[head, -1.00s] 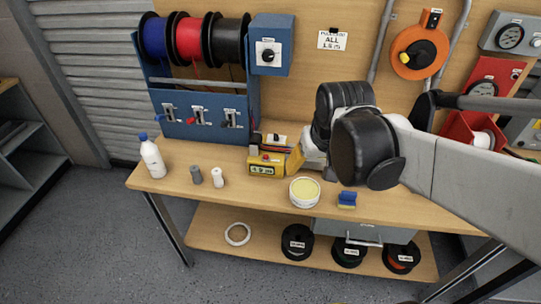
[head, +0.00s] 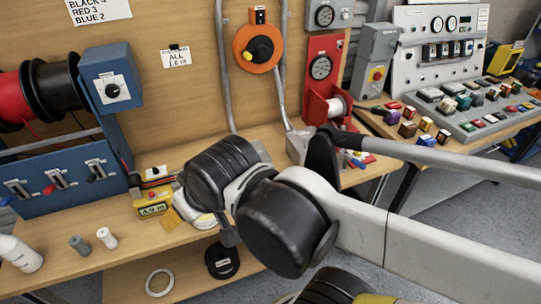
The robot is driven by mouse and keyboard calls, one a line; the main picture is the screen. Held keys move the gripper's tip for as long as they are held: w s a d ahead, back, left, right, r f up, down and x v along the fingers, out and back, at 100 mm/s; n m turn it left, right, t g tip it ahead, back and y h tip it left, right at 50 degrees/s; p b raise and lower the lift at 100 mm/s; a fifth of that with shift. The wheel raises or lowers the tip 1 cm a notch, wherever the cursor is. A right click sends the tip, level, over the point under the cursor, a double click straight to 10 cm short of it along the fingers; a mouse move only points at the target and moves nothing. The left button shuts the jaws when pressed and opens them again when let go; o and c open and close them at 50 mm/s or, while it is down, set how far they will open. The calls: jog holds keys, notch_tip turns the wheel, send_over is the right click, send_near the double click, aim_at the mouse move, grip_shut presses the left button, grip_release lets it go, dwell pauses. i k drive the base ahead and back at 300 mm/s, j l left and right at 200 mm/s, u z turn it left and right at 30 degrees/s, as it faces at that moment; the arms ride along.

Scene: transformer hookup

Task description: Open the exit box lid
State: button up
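No box in the head view carries a readable exit label, so I cannot tell for sure which one is the exit box. A small grey box (head: 299,145) stands on the bench at the foot of the grey conduits, partly behind my arm; its lid is not clear. Another grey box (head: 377,44) with a red button on yellow hangs at the upper right. My arm crosses the middle of the view, with its black wrist joints over the bench. My gripper is mostly hidden by these joints, and its fingers cannot be made out.
A yellow length meter (head: 154,205) sits beside my wrist. A red reel stand (head: 322,75) and a sloped button panel (head: 480,110) are at the right.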

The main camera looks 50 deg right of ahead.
aim_at(299, 140)
jog(key=z, duration=1.75)
